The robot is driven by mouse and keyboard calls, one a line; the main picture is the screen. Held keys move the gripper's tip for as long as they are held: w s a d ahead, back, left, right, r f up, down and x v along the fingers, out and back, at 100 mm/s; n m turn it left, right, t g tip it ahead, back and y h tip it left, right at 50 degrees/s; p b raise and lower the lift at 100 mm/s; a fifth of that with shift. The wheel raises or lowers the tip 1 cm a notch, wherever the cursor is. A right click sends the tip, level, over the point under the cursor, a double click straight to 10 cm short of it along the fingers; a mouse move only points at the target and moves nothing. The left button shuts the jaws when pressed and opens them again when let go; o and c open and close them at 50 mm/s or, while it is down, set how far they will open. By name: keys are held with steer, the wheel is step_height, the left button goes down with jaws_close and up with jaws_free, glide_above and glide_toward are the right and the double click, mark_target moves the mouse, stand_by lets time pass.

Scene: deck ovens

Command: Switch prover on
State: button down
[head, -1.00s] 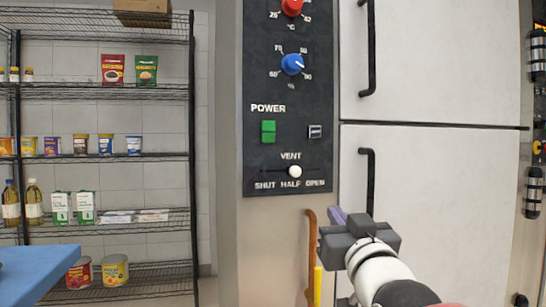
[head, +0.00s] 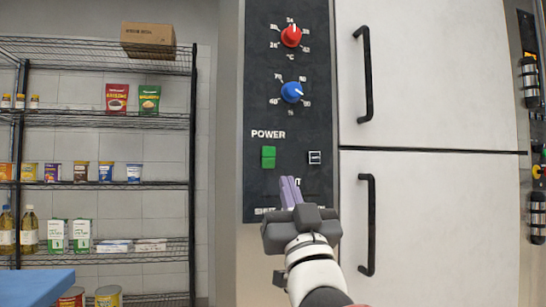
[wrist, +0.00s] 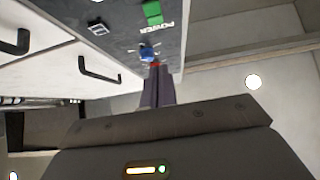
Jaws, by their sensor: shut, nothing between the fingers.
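The prover's black control panel (head: 260,60) stands upright beside the white doors. The green switch (head: 268,157) sits under the word POWER; it also shows at the top of the wrist view (wrist: 152,12). A small dark square with pale marks (head: 315,157) is to its right. My gripper (head: 290,181) is shut and empty, with purple fingers pointing up toward the panel, below and right of the green switch in the picture. I cannot tell whether the fingertips touch the panel. In the wrist view, the fingers (wrist: 156,75) show at centre.
A red dial (head: 291,37) and a blue dial (head: 292,92) sit above the switch. White doors (head: 430,80) with black handles (head: 367,225) are to the right. A wire shelf (head: 110,120) with groceries stands at left, and a blue surface (head: 35,287) at lower left.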

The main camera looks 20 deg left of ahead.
mark_target(273, 157)
steer(key=p+x, duration=0.1)
steer(key=x, duration=0.2)
steer(key=f+p+x, duration=0.1)
steer(key=x, duration=0.3)
steer(key=w+p+x, duration=0.1)
steer(key=x, duration=0.2)
steer(key=shift+w+a+r, duration=0.1)
steer(key=shift+w+a, duration=0.15)
steer(key=shift+a, duration=0.3)
steer(key=shift+w+a, duration=0.35)
steer(key=shift+w, duration=0.3)
